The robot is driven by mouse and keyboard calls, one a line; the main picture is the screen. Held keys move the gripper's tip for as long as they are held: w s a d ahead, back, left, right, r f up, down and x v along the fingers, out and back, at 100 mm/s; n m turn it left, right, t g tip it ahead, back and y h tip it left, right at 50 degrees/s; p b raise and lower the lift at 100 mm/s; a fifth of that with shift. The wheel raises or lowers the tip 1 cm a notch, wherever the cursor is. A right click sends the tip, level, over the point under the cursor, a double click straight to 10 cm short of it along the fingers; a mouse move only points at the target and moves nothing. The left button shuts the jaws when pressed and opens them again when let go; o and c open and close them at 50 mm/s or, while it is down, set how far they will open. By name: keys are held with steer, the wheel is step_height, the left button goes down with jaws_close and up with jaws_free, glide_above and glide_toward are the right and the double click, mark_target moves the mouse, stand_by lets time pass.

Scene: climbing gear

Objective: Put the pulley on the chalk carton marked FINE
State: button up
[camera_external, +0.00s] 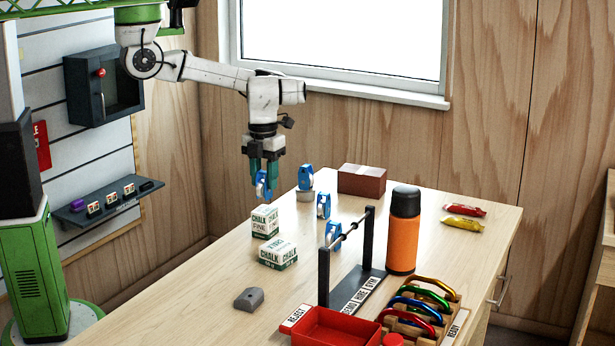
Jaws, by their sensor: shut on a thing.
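My gripper (264,180) is shut on a blue and white pulley (261,187) and holds it in the air, with its fingers pointing down. The chalk carton marked FINE (265,222) is a small white and green box standing on the table. The pulley is above this carton, and a gap seems to show between them. A second chalk carton (278,254) stands just in front; the small marking on it is too small to read.
More blue pulley-like pieces stand to the right: one on a grey puck (305,195), one behind the rack (323,206). A brown box (361,180), orange bottle (404,230), black rack (324,280), red tray (335,330) and grey block (249,299) are also on the table.

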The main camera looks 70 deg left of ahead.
mark_target(264, 188)
steer(key=shift+f+p, duration=0.35)
steer(key=shift+f, duration=1.1)
steer(key=shift+f, duration=0.1)
steer(key=o, duration=1.1)
step_height(264, 188, up, 12)
steer(key=shift+r+b, duration=0.15)
steer(key=shift+b, duration=0.7)
